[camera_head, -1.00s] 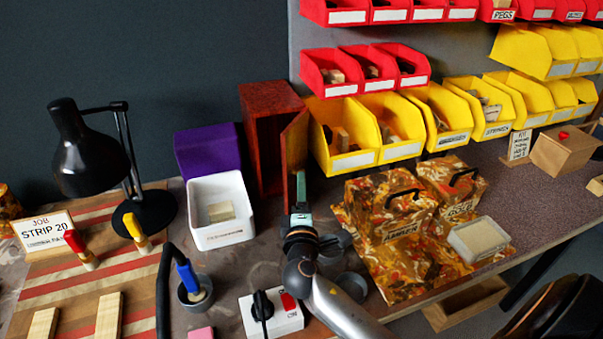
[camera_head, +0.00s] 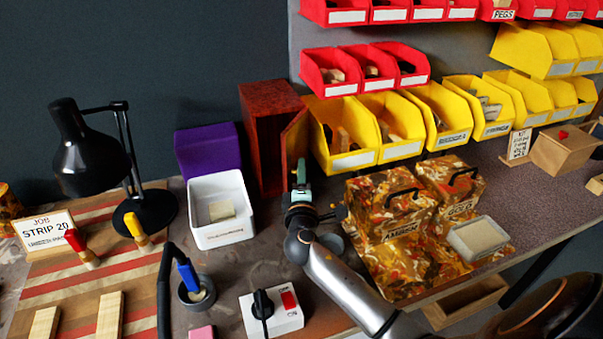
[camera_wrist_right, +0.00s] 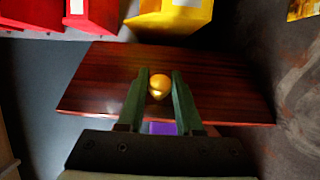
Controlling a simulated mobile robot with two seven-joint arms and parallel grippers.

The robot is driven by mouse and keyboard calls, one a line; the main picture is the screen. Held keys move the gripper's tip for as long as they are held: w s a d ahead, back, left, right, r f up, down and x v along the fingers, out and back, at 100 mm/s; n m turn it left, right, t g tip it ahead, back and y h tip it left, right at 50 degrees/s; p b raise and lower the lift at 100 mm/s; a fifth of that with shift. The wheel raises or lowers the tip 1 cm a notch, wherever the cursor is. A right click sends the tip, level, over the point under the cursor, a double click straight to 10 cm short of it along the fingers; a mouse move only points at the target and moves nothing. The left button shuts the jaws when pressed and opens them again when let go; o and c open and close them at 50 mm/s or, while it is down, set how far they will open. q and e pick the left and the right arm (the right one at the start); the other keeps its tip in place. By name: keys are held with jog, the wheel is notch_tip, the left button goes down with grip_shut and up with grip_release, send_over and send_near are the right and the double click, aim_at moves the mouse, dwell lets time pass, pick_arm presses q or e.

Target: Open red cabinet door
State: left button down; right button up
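The red cabinet (camera_head: 270,98) is a tall dark red wooden box at the back of the bench. Its door (camera_head: 294,137) stands ajar, swung out from the cabinet's right side, and looks orange-brown. In the right wrist view the reddish wooden door panel (camera_wrist_right: 100,85) fills the middle, with a round brass knob (camera_wrist_right: 159,86). My right gripper (camera_head: 301,178) is at the door. Its green fingers stand on either side of the knob in the wrist view (camera_wrist_right: 160,92), with narrow gaps showing, so it looks open around it. My left gripper is not in view.
A white bin (camera_head: 222,232) and a purple box (camera_head: 207,150) stand left of the cabinet. Yellow bins (camera_head: 345,158) are close on the right. A switch box (camera_head: 272,313) and camouflage-patterned cases (camera_head: 390,208) flank my right arm.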

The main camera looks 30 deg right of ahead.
grip_shut()
dwell(1.0)
